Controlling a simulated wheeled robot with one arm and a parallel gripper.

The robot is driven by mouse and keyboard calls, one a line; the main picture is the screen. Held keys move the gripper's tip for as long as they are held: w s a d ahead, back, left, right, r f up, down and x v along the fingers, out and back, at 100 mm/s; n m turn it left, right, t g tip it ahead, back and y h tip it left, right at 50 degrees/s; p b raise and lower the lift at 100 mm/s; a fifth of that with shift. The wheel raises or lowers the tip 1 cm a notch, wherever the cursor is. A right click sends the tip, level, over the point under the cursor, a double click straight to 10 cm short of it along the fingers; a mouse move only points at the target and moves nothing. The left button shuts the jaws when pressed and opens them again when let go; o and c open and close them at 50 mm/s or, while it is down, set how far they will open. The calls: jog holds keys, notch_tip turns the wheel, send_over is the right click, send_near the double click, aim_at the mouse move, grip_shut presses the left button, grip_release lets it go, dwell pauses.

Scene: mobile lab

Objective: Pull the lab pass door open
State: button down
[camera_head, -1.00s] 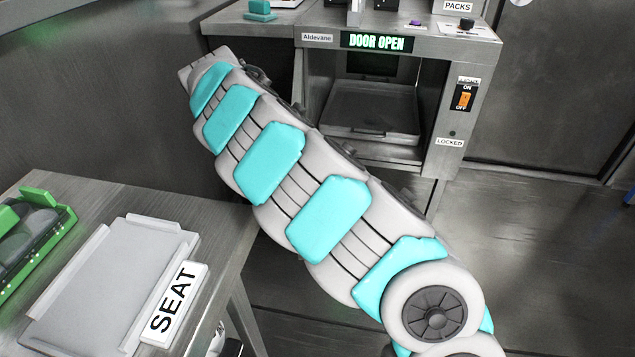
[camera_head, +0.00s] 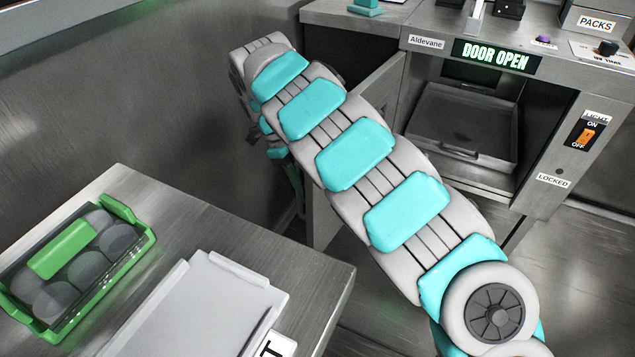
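The lab pass is a grey metal cabinet (camera_head: 556,110) at the upper right, its sign (camera_head: 495,55) reading DOOR OPEN. Its front opening shows a tray (camera_head: 462,125) inside. The door (camera_head: 384,88) stands swung outward at the left of the opening, seen nearly edge-on. My arm crosses in front and covers much of it; a lower part shows below the arm. My wrist end hangs down at the far left of the arm, left of the door. My gripper (camera_head: 293,190) is mostly hidden behind it, so I cannot tell its finger state or whether it touches the door.
A metal bench (camera_head: 200,225) fills the lower left. On it are a green-framed case (camera_head: 128,262) with round items and a pale tray (camera_head: 205,310) beside a partly cropped label. An orange switch (camera_head: 587,136) and a LOCKED label (camera_head: 552,180) are on the cabinet front. A wall is behind.

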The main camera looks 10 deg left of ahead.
jog(key=shift+s+a+f, duration=0.1)
jog(key=shift+s+a, duration=0.2)
jog(key=shift+a, duration=0.2)
jog(key=c, duration=0.8)
grip_release()
jog(key=shift+s+a, duration=0.1)
jog(key=shift+w, duration=0.2)
jog(key=p+v, duration=0.4)
jog(key=v, duration=0.3)
jog(key=shift+r, duration=0.4)
